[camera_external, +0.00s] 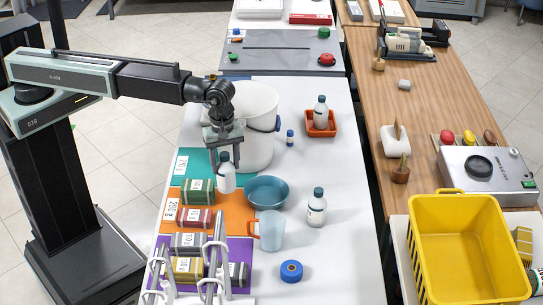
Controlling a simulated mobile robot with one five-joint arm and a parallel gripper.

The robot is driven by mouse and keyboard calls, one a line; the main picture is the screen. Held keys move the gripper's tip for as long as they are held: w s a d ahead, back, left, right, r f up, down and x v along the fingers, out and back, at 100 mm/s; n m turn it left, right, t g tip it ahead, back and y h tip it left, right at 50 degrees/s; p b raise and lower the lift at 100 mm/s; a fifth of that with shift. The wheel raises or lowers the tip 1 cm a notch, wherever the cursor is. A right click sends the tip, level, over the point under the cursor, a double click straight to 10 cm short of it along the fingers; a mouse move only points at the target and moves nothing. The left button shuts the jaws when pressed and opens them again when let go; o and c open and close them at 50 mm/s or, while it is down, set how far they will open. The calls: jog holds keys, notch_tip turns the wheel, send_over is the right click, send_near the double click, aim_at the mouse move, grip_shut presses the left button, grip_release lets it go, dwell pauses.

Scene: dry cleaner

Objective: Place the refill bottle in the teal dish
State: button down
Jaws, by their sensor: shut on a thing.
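My gripper (223,148) points down over the white table and is shut on a white refill bottle (226,180) with a dark cap. The bottle is upright over the teal mat's right edge, just left of the teal dish (267,191). Whether it touches the table is hard to tell. The dish is round and looks empty. A similar bottle (317,209) stands on the table to the right of the dish. Another similar bottle (320,113) stands in an orange-red tray (334,131) farther back.
A big white bucket (258,110) stands right behind my gripper. A clear jug (271,231) is in front of the dish, with blue tape (291,271) nearer. Labelled bundles (198,192) lie on coloured mats at left, by a metal rack (205,265). The table's right side is mostly clear.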

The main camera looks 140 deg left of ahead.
jog(key=w+a, duration=0.4)
jog(key=a, duration=0.9)
notch_tip(320, 180, down, 10)
jog(key=b, duration=0.9)
jog(key=shift+b, duration=0.35)
jog(key=shift+r, duration=0.1)
jog(key=c, duration=0.6)
grip_release()
jog(key=shift+r, duration=0.1)
